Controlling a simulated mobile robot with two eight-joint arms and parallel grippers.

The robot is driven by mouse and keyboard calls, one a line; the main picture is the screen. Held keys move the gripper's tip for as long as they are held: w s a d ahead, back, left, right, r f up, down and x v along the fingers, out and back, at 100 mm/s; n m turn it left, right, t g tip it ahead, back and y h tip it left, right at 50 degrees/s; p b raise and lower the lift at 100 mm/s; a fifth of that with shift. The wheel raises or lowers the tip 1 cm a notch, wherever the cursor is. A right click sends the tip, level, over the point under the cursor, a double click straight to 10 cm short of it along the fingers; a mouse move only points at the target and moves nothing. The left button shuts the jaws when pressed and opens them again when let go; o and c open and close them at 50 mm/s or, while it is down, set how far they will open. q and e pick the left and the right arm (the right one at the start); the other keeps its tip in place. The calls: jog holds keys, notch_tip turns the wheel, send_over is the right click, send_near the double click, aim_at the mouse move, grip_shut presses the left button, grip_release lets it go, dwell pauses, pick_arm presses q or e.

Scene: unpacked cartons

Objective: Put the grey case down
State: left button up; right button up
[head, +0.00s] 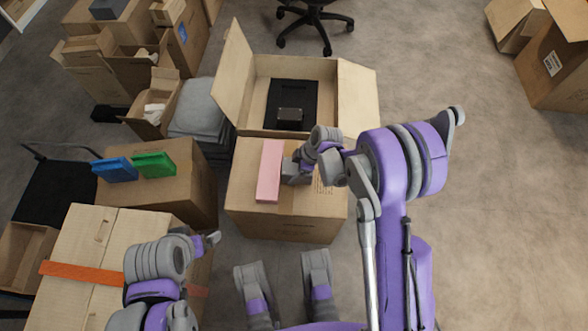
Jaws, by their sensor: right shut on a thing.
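My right gripper (300,163) is over the top of a closed brown carton (255,215) in the middle of the head view. It is shut on a small grey block, which I take to be the grey case (295,178). The gripper hides much of the case, and I cannot tell whether the case touches the carton top. A long pink box (270,171) lies on the same carton, just left of the case. My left gripper (213,238) is at the lower left, left of the carton; its fingers are too small to read.
An open carton (359,95) with a black item (286,98) inside stands behind. Blue (115,170) and green (154,165) cases lie on a carton at left. A taped carton (75,245) is at lower left.

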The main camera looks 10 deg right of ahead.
jog(key=o, duration=1.3)
jog(key=shift+r, duration=0.1)
jog(key=p+v, duration=0.3)
jog(key=v, duration=0.9)
jog(key=shift+s+r, duration=0.1)
jog(key=shift+r, duration=0.05)
jog(key=s+d+r+m+t+h, duration=0.1)
jog(key=s+d+r+m+h, duration=0.1)
jog(key=s+r+m, duration=0.4)
jog(key=s+d+r+m+t+h, duration=0.2)
jog(key=s+r+m, duration=0.4)
jog(key=s, duration=0.9)
jog(key=m, duration=0.2)
jog(key=shift+r+m, duration=0.35)
jog(key=shift+m, duration=0.05)
